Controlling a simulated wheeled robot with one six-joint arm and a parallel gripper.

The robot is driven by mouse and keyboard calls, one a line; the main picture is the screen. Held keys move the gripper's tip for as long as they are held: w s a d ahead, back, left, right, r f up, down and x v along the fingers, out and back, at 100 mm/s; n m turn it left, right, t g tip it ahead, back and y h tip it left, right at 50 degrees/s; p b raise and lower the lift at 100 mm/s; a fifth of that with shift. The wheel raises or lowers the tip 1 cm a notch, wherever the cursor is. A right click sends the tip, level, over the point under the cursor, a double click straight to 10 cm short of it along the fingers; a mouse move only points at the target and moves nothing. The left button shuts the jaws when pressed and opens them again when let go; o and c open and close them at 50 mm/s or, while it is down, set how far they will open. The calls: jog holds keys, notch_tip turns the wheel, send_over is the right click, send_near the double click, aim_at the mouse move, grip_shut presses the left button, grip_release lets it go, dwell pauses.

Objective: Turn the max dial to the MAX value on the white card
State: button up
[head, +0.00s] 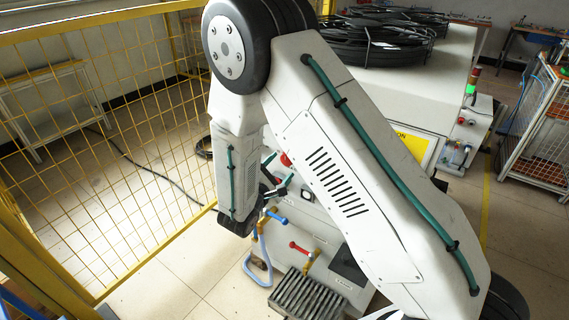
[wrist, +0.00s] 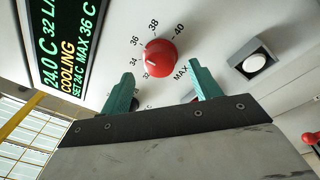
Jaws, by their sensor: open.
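The max dial (wrist: 160,53) is a round red knob on the pale panel, with "MAX" printed at its lower right and a scale of about 32 to 40 around it. The display (wrist: 66,45) reads COOLING, SET 24 C and MAX 36 C. My gripper (wrist: 161,70) is open, its teal fingers spread below the dial, one to each side, apparently not holding it. In the head view my gripper (head: 277,173) is at the panel, near a red knob (head: 285,160). I cannot make out the white card in either view.
A square-framed round white button (wrist: 256,62) is right of the dial. Other dark and red parts below the dial are mostly hidden by my gripper. Blue and red handled valves (head: 299,248) and a slatted grate (head: 308,293) are lower. A yellow mesh fence (head: 120,130) stands left.

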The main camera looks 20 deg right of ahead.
aim_at(285, 161)
jog(key=shift+x, duration=1.65)
jog(key=c, duration=1)
jog(key=shift+n, duration=0.3)
jog(key=n, duration=0.3)
jog(key=shift+r+n, duration=0.1)
jog(key=shift+n, duration=0.2)
jog(key=n+g, duration=0.1)
jog(key=n, duration=0.7)
jog(key=shift+r+g, duration=0.1)
jog(key=shift+g, duration=0.2)
jog(key=shift+w+n+g, duration=0.15)
jog(key=shift+n+g, duration=0.25)
jog(key=shift+n, duration=1.8)
